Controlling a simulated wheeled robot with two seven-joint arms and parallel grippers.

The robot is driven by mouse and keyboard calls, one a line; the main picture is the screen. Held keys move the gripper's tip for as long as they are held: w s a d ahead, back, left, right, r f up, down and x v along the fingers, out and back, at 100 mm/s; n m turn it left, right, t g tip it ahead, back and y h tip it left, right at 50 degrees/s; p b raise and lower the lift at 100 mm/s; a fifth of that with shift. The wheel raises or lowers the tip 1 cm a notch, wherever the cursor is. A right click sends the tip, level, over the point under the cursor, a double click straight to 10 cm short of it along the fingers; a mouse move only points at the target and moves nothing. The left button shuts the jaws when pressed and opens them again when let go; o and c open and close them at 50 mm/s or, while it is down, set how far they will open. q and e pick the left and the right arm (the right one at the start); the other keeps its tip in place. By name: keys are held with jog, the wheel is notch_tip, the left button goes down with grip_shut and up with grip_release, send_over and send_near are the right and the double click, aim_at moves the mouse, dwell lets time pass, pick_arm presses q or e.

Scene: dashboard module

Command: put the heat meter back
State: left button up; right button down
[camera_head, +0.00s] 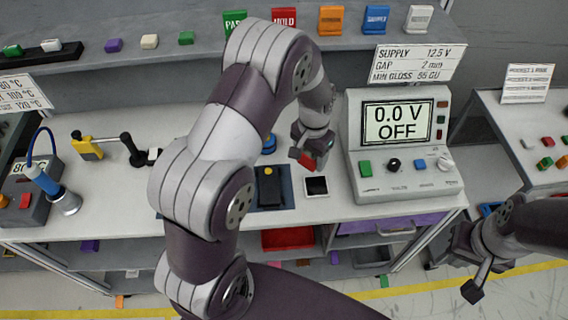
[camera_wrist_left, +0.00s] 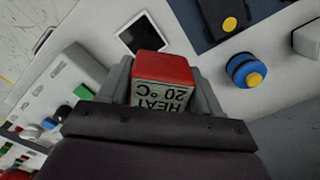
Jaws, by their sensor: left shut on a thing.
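The heat meter (camera_wrist_left: 158,82) is a small block with a red top and a pale display reading HEAT 20 °C, upside down in the left wrist view. My left gripper (camera_wrist_left: 160,88) is shut on it, with a finger on each side. In the head view its red part (camera_head: 308,160) shows below my left gripper (camera_head: 312,146), above the bench between the dark mat and the power supply. My right gripper (camera_head: 468,268) is empty off the bench's right front, its fingers apart.
A power supply (camera_head: 403,182) reading 0.0 V OFF stands right of the meter. A black-screened white square (camera_head: 316,186) and a dark mat (camera_head: 287,190) with a yellow-buttoned black device (camera_head: 268,190) lie nearby. A soldering station (camera_head: 28,205) stands at left.

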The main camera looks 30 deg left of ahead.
pick_arm(q)
jog(key=p, duration=0.2)
send_over(288, 165)
jog(key=f, duration=0.4)
jog(key=shift+s+d, duration=0.1)
jog(key=shift+d, duration=0.2)
jog(key=shift+a+f, duration=0.25)
notch_tip(288, 165, down, 4)
jog(key=shift+r+p, duration=0.2)
jog(key=shift+p, duration=0.3)
jog(key=shift+a+f, duration=0.1)
jog(key=shift+f, duration=0.3)
jog(key=o, duration=1.2)
jog(key=shift+o, duration=0.2)
